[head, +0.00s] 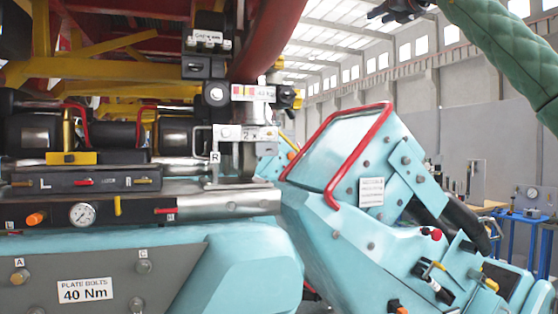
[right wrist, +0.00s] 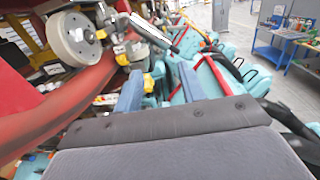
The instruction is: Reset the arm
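My right arm, in a green quilted sleeve (head: 500,50), comes in at the upper right of the head view. Its dark gripper (head: 388,11) is raised at the top edge, partly cut off, with the hall wall and roof behind it. In the right wrist view the gripper (right wrist: 158,86) shows two blue-grey fingers spread apart with nothing held between them. My left gripper is in neither view.
A red beam (head: 275,40) and yellow framework hang at upper left. Below are a light blue machine with a red rail (head: 358,155) and a grey plate marked "PLATE BOLTS 40 Nm" (head: 85,290). Blue workbenches (head: 522,216) stand at right. Open air surrounds the raised gripper.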

